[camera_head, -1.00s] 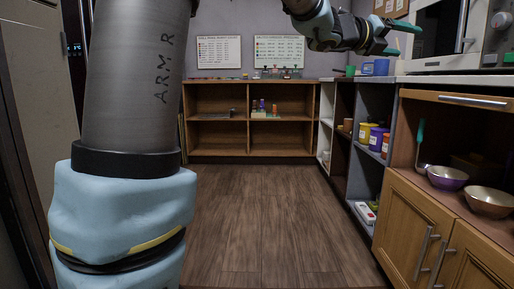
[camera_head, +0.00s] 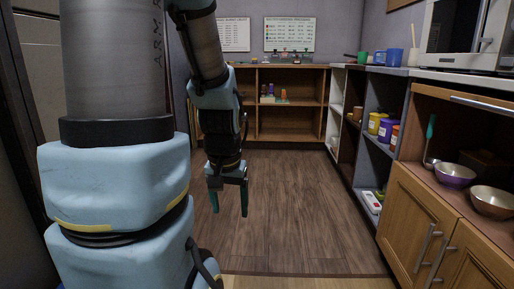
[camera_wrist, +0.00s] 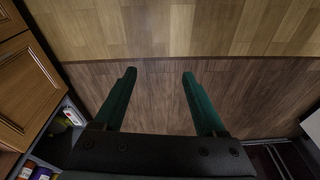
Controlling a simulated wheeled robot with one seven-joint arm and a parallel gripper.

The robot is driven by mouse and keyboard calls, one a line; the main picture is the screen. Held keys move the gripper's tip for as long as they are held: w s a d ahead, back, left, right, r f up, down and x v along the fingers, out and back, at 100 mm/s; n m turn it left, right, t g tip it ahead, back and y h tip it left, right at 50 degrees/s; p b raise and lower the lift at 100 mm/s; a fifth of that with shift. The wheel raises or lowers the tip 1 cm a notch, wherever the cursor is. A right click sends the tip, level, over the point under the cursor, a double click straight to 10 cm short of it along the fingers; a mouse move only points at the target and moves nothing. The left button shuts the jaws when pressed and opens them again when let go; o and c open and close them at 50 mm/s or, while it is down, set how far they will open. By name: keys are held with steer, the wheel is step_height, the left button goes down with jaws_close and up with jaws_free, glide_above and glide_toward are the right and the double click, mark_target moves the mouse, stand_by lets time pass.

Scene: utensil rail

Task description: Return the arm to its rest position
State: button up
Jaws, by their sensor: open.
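My gripper (camera_head: 229,203) hangs pointing down in the head view, in front of the wooden floor and left of the shelves. Its two teal fingers are apart with nothing between them. In the wrist view the open fingers (camera_wrist: 158,98) show over bare floor. My arm fills the left side of the head view, with a grey upper link and pale blue joints. The forearm comes down from the top to the gripper.
A wooden shelf unit (camera_head: 290,69) stands at the back. On the right are a grey open shelf (camera_head: 375,143) with tubs and a wooden cabinet (camera_head: 407,208) bearing a purple bowl (camera_head: 455,174), a metal bowl (camera_head: 491,200) and a teal-handled utensil (camera_head: 431,127). The floor (camera_head: 290,200) between is clear.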

step_height(320, 180, up, 38)
steer(key=s+p, duration=0.1)
steer(key=p, duration=3.7)
steer(key=shift+s+a+f+n+g, duration=0.2)
steer(key=shift+s+n+g, duration=0.1)
steer(key=shift+n, duration=0.1)
